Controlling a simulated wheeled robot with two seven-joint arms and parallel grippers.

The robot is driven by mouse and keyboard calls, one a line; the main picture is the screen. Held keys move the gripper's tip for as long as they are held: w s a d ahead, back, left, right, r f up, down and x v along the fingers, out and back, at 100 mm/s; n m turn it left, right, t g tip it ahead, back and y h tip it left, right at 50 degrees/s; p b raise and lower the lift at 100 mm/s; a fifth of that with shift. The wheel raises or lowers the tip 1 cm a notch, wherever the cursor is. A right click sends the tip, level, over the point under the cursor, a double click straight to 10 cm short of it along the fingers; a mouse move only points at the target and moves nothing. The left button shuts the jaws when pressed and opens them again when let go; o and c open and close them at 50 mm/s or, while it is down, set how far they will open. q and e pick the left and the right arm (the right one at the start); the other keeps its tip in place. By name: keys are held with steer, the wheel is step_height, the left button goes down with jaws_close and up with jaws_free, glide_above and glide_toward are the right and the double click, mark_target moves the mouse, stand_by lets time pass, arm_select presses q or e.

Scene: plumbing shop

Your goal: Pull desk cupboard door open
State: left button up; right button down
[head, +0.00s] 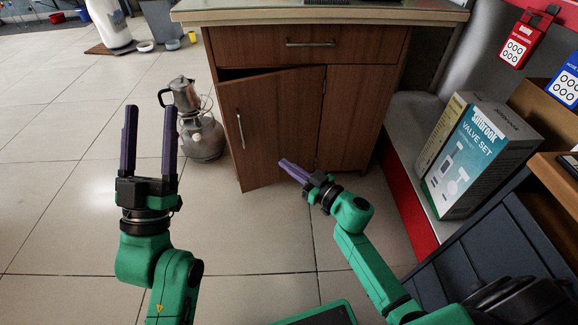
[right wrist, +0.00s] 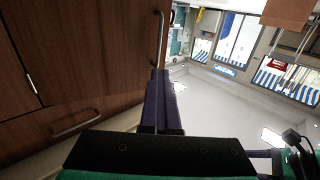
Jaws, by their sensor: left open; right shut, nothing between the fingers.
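The brown wooden cupboard door (head: 270,125) is the left door under the desk. It stands ajar, its handle side swung outward, with a dark gap along its top. Its vertical metal handle (head: 240,130) is free of both grippers. My right gripper (head: 283,163) is shut and empty, in front of the door's lower part; whether it touches the door is unclear. In the right wrist view its fingers (right wrist: 157,85) lie beside the wood, close to a metal handle (right wrist: 159,40). My left gripper (head: 150,109) is open and empty, left of the cupboard, fingers pointing away from me.
The desk (head: 200,16) has a closed drawer (head: 310,45) and a closed right door (head: 350,115). A metal pot (head: 183,95) on a round grey base (head: 203,138) stands left of the door. A valve-set box (head: 475,155) sits on the right shelf. Floor in front is clear.

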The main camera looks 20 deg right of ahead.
steer(key=c, duration=1.5)
jaws_free()
steer(key=o, duration=0.6)
steer(key=shift+s, duration=0.1)
arm_select(q)
step_height(320, 180, down, 20)
steer(key=d+n+g+y+p, duration=0.2)
steer(key=g+y, duration=0.1)
steer(key=g, duration=0.3)
steer(key=s+f+g+p, duration=0.1)
steer(key=s+f+g, duration=0.2)
steer(key=s+f, duration=0.2)
steer(key=s+d+f+g+p, duration=0.1)
steer(key=s+f+g, duration=0.2)
steer(key=s+f, duration=0.3)
steer(key=shift+s+d+f+g+y+p, duration=0.25)
steer(key=shift+f+g+y+p, duration=0.15)
steer(key=shift+f, duration=2.15)
arm_select(e)
steer(key=shift+v, duration=7.2)
